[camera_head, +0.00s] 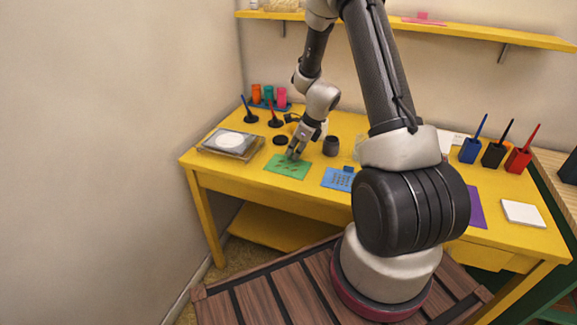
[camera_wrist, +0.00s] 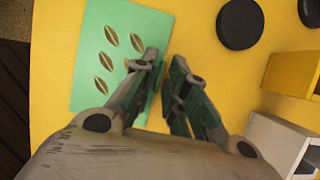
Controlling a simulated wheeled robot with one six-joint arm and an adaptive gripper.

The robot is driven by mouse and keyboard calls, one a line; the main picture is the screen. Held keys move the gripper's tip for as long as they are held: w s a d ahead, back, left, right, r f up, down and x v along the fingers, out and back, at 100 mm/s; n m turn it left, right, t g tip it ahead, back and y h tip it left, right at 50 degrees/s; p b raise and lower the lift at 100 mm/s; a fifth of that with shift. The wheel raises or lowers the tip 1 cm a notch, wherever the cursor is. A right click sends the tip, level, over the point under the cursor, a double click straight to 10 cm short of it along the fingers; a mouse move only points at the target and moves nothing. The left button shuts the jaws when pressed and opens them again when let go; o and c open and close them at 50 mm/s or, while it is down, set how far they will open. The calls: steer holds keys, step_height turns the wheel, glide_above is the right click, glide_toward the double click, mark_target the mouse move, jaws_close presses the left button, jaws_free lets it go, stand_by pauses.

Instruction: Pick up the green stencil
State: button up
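The green stencil (camera_head: 288,167) is a flat sheet with several leaf-shaped cutouts, lying on the yellow desk near its front edge. It also shows in the wrist view (camera_wrist: 88,75), left of and under my fingers. My gripper (camera_head: 294,155) points down at the stencil's back part. In the wrist view my gripper (camera_wrist: 165,62) has its two fingers apart with a narrow gap, over the stencil's edge. The fingers hide part of that edge, and I cannot tell whether they touch it. I see nothing clearly held.
A blue stencil (camera_head: 339,178) with an upright tab lies to the right on the yellow desk (camera_head: 230,178). A stack with a pale oval (camera_head: 230,141) stands left. Black round lids (camera_wrist: 240,23) and a dark cup (camera_head: 331,146) stand near my gripper. Colored pots with brushes (camera_head: 493,153) stand far right.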

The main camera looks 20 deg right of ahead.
jaws_close()
steer(key=shift+r, duration=0.1)
